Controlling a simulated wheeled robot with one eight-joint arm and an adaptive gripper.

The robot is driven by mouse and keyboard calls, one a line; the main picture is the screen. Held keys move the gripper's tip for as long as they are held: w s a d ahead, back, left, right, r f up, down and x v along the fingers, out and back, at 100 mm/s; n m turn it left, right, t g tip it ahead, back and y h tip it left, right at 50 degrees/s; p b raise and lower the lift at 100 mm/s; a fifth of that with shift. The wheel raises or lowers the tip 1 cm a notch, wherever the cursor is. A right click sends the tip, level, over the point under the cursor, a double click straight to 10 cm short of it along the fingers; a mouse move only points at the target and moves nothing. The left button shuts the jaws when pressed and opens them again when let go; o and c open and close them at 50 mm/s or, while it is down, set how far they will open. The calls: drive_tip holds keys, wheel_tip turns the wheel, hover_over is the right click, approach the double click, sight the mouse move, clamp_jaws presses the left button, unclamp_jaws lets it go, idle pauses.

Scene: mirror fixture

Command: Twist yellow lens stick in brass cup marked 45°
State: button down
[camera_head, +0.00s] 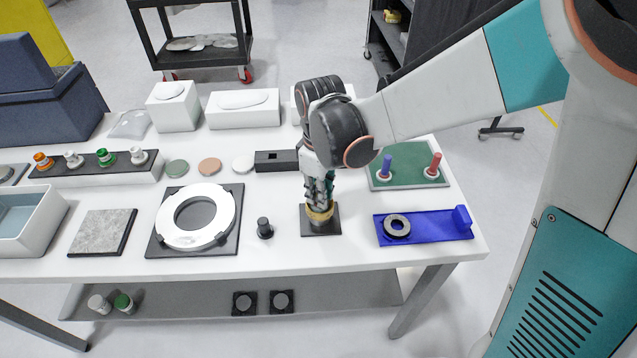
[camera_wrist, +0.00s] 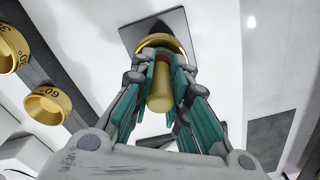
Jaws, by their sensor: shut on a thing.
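My gripper (camera_head: 320,193) points down and is shut on the yellow lens stick. In the wrist view the gripper fingers (camera_wrist: 157,100) stand on both sides of the yellow stick (camera_wrist: 160,92), which has a reddish part near its far end. That end is at the brass cup (camera_wrist: 165,41); how deep it sits inside is hidden. The brass cup also shows in the head view (camera_head: 319,216), under the fingertips on a dark square plate (camera_head: 333,229). I cannot read a mark on this cup. Another brass cup, marked 60° (camera_wrist: 47,104), is at the wrist view's left.
A further brass cup (camera_wrist: 10,48) is partly cut off in the wrist view. A black knob (camera_head: 264,229) and a white ring (camera_head: 163,222) stand left of the plate. A blue tray (camera_head: 445,228) with a dark ring and a green board (camera_head: 408,180) with pegs are to the right.

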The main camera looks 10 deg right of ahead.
drive_tip(key=m, duration=0.7)
drive_tip(key=shift+f, duration=0.1)
drive_tip(key=n, duration=0.4)
drive_tip(key=shift+b, duration=0.3)
drive_tip(key=shift+r, duration=0.2)
drive_tip(key=shift+r+p, duration=2.55)
drive_tip(key=shift+r, duration=0.9)
drive_tip(key=shift+f, duration=0.15)
drive_tip(key=shift+f+b, duration=2.15)
drive_tip(key=shift+f, duration=0.5)
drive_tip(key=shift+f+b, duration=0.6)
drive_tip(key=shift+f, duration=0.2)
